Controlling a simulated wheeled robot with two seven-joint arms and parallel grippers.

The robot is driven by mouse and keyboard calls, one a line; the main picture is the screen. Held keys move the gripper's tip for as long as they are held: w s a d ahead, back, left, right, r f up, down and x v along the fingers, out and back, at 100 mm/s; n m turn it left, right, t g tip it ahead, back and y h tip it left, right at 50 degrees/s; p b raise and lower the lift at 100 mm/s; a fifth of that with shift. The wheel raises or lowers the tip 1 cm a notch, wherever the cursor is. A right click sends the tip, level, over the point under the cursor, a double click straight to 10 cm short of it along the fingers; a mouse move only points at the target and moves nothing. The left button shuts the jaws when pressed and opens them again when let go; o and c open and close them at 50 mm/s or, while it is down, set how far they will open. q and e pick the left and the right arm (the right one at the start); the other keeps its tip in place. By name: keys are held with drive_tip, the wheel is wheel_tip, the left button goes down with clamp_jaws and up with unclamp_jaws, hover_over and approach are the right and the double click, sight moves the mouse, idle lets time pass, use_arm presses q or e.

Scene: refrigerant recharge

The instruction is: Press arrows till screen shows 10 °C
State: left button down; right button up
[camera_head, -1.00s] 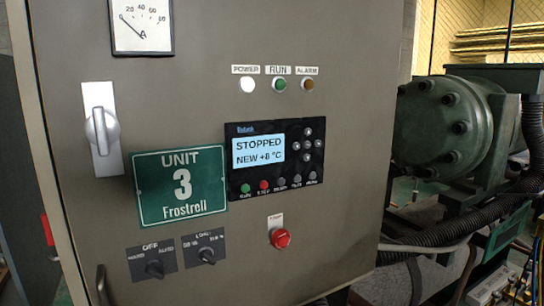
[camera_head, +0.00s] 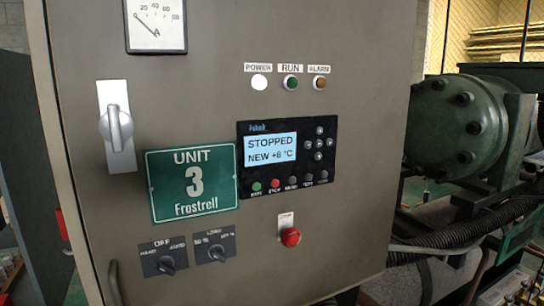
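The control panel (camera_head: 289,160) is a black unit on the grey cabinet door. Its lit screen (camera_head: 270,149) reads "STOPPED" and "NEW +8 °C". A cluster of small round arrow buttons (camera_head: 319,144) sits to the right of the screen. A row of buttons runs below it, with a green one (camera_head: 256,186) and a red one (camera_head: 275,184) at the left. Neither of my grippers shows in the view.
The cabinet door (camera_head: 350,220) also carries a red stop button (camera_head: 290,237), two rotary switches (camera_head: 215,251), a green Unit 3 sign (camera_head: 193,181), a white lever switch (camera_head: 117,128) and a gauge (camera_head: 156,22). Green machinery (camera_head: 460,125) with black hoses stands at the right.

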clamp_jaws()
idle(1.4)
